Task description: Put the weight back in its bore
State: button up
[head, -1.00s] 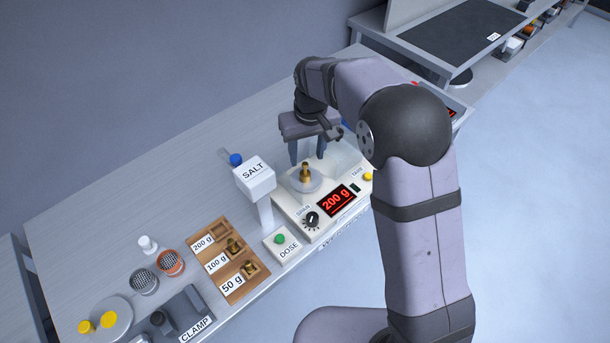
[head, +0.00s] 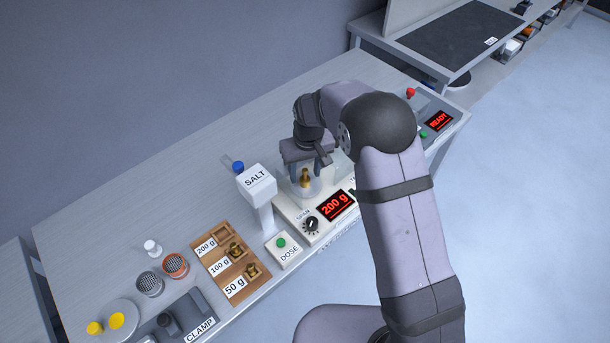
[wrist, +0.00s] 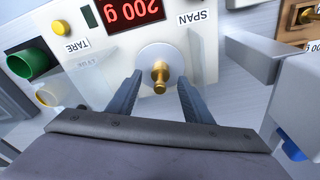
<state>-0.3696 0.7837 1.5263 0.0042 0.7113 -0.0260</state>
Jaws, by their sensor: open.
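The brass weight (head: 305,178) stands upright on the round pan of the balance (head: 289,212), whose red display (head: 337,204) reads 200 g. In the wrist view the weight (wrist: 159,74) is seen between the two fingers of my gripper (wrist: 158,88). The fingers are open, one on each side, with gaps to the weight. In the head view my gripper (head: 306,172) hangs over the pan, around the weight. The wooden weight block (head: 213,245) lies to the left; its bore labelled 200 g (head: 218,234) looks empty, while the 100 g and 50 g bores hold brass weights.
The SALT hopper (head: 257,186) stands tall between the block and the balance. The DOSE button box (head: 289,257) sits in front of it. Two mesh-topped cups (head: 175,265), a clamp (head: 172,322) and a dish (head: 112,311) lie further left.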

aim_at(305, 169)
jog(key=shift+f, duration=0.55)
jog(key=shift+c, duration=0.7)
jog(key=shift+w, duration=0.1)
grip_shut()
jog(key=shift+r, duration=0.15)
jog(key=shift+r+b, duration=0.35)
jog(key=shift+r, duration=0.3)
notch_tip(305, 169, up, 9)
jog(key=b, duration=0.2)
jog(key=shift+f+b, duration=0.2)
jog(key=shift+b, duration=0.15)
